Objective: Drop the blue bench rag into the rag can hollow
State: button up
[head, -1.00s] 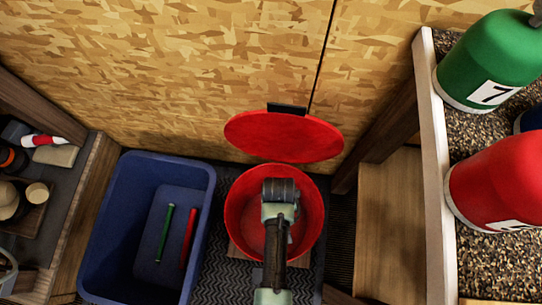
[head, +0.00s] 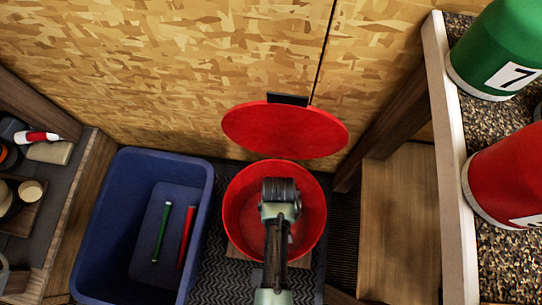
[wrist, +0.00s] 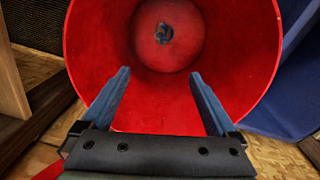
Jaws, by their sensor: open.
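The red rag can (head: 234,222) stands on the floor at the centre of the head view, its round red lid (head: 285,130) raised behind it. My arm reaches over the can and hides part of its inside. In the wrist view the can (wrist: 235,45) opens in front of my gripper (wrist: 160,73), whose two fingers are apart with nothing between them. A small dark bluish thing (wrist: 164,33) shows at the can's bottom; it may be the blue bench rag, but it is too small to be sure.
A blue bin (head: 110,220) with a green grip (head: 161,232) and a red grip (head: 187,236) stands left of the can. A shelf with a green bottle (head: 500,45) and a red bottle (head: 508,175) is at the right. A patterned wood wall stands behind.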

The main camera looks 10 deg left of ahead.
notch_tip(320, 180, up, 13)
jog(key=p, duration=0.4)
jog(key=shift+a+p, duration=0.2)
jog(key=shift+p, duration=0.15)
